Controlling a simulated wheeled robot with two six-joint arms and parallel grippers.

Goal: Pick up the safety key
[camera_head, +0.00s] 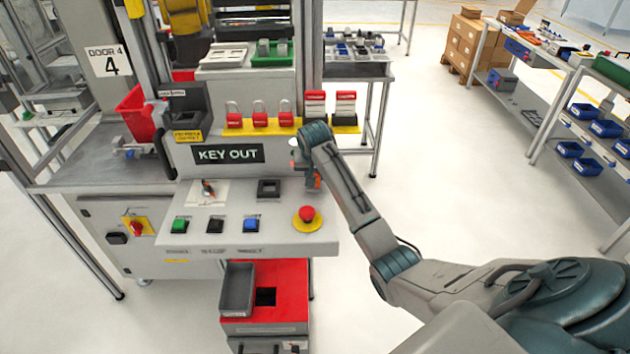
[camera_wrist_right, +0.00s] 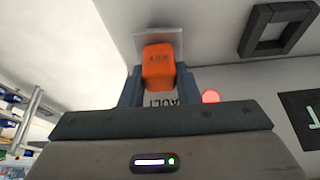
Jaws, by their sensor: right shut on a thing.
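The safety key appears as an orange block with dark lettering (camera_wrist_right: 158,68) in the right wrist view. It sits between the two fingers of my right gripper (camera_wrist_right: 160,90), which is shut on it. A pale square plate (camera_wrist_right: 148,42) is right behind the key; I cannot tell whether the key is still seated there. In the head view my right gripper (camera_head: 309,174) is at the right end of the control panel, with only a bit of orange showing. A sign on the panel (camera_head: 228,154) reads "KEY OUT". My left gripper is not in view.
The panel carries a red emergency button (camera_head: 307,217) just below my gripper, and green (camera_head: 180,225), black (camera_head: 215,225) and blue (camera_head: 251,224) buttons. Red padlocks (camera_head: 259,113) hang above. A red cabinet (camera_head: 287,290) stands underneath. The floor to the right is partly clear.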

